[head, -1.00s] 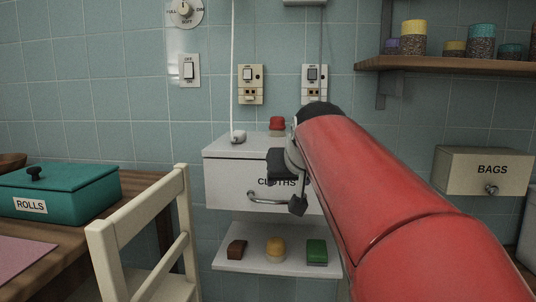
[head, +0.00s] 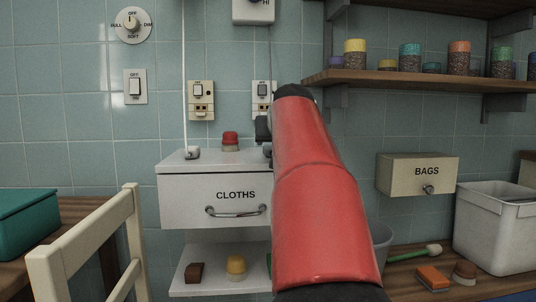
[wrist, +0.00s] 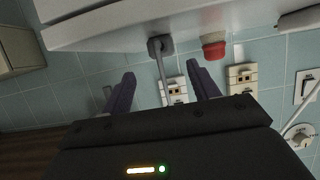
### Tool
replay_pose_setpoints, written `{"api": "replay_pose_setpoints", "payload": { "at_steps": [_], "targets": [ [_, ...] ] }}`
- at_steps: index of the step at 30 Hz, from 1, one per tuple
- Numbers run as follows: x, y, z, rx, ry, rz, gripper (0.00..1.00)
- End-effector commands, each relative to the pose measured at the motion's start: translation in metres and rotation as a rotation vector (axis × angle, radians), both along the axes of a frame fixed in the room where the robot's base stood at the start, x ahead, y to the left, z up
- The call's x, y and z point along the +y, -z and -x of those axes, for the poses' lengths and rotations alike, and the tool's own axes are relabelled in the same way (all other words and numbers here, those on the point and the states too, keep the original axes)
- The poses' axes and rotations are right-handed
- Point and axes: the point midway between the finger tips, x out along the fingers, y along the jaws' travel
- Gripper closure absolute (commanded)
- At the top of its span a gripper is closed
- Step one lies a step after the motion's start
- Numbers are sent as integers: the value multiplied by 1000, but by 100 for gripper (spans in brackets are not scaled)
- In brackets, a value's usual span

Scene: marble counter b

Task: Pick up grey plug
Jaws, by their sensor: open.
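The grey plug (wrist: 158,46) shows in the wrist view at the edge of the white cabinet top, with a grey cord running from it. It lies ahead of my gripper (wrist: 162,71), roughly centred between the two fingers. The fingers are apart with nothing gripped; the cord appears in the gap between them.
A white plug (head: 192,153) on a white cord and a red-topped jar (head: 230,141) stand on the CLOTHS cabinet (head: 180,190). Wall sockets (head: 201,100) are behind. A shelf with jars (head: 420,77) is at upper right, a chair (head: 85,255) at lower left.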

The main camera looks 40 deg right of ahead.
Motion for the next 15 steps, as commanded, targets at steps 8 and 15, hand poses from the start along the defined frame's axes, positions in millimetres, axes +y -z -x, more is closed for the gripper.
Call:
{"api": "replay_pose_setpoints", "payload": {
  "at_steps": [8,15],
  "targets": [
    [-13,18,-29,2,-1,-2,40],
    [-26,28,-52,1,0,-1,40]
  ]
}}
